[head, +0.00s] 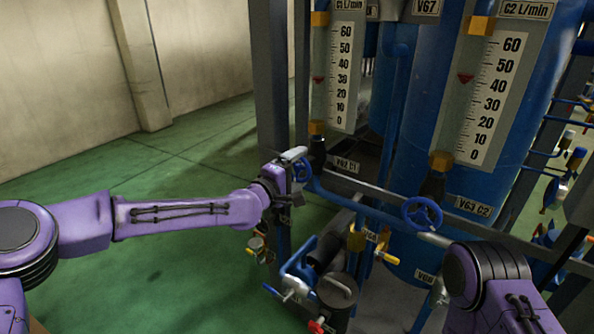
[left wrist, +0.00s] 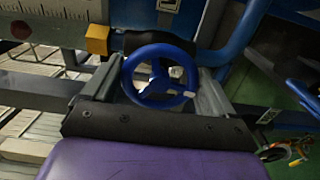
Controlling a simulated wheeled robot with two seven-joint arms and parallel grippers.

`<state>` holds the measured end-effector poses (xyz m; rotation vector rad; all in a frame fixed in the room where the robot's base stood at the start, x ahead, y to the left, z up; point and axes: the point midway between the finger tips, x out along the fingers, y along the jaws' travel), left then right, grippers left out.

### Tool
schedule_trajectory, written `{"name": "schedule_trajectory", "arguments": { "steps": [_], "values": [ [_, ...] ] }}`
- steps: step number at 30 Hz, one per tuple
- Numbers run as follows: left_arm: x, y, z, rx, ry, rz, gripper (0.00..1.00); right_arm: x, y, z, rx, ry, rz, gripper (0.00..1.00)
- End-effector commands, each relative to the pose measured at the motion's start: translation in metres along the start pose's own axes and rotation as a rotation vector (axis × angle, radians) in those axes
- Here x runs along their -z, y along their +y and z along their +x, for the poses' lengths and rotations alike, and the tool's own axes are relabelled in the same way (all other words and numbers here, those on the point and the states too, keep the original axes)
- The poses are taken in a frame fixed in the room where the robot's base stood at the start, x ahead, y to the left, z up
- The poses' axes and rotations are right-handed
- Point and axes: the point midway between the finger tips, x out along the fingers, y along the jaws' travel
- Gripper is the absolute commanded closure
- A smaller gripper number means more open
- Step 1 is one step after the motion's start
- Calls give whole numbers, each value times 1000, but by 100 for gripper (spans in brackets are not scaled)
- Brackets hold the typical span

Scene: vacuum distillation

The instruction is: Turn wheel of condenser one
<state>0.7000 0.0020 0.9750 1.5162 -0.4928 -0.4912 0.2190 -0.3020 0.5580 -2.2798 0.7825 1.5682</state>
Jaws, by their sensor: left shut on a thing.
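The blue handwheel (head: 303,171) of condenser one sits beside the label "V62 C1" (head: 346,165). My left gripper (head: 296,158) is at this wheel, its arm reaching in from the left. In the left wrist view, the blue spoked wheel (left wrist: 159,77) lies between the two grey fingers of the left gripper (left wrist: 160,84), which is shut on it. The head view partly hides the wheel behind the gripper. My right arm is at the lower right; a pale grey piece that seems to be a right gripper finger (head: 434,239) shows beyond it, and the rest is hidden.
A second blue handwheel (head: 422,213) is near the label "V63 C2" (head: 473,207). Two flow gauges, C1 (head: 342,77) and C2 (head: 494,98), stand above the wheels. A blue tank (head: 420,140), pipes and a grey post (head: 270,80) crowd the area. The green floor at left is clear.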

Motion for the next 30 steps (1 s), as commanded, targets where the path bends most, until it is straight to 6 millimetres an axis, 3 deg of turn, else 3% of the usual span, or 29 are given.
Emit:
{"name": "schedule_trajectory", "arguments": {
  "steps": [10, 11, 12, 20, 23, 30],
  "values": [
    [0, -1, 0, 2, -1, -1, 44, 0, 0, 0, 0, 0, 0, 100],
    [0, -1, 0, 2, -1, -1, 4, 0, 0, 0, 0, 0, 0, 100],
    [0, -1, 0, 2, -1, -1, 0, 0, 0, 0, 0, 0, 0, 100],
    [0, -1, -4, 1, 0, -1, 0, 0, 0, 1, 0, 0, 0, 100],
    [1, -1, -19, 0, 0, -1, 0, -2, 0, 4, 0, 0, 0, 100],
    [1, -1, -76, -1, 1, -3, 0, -5, -1, 13, 0, 0, 0, 100]
  ]
}}
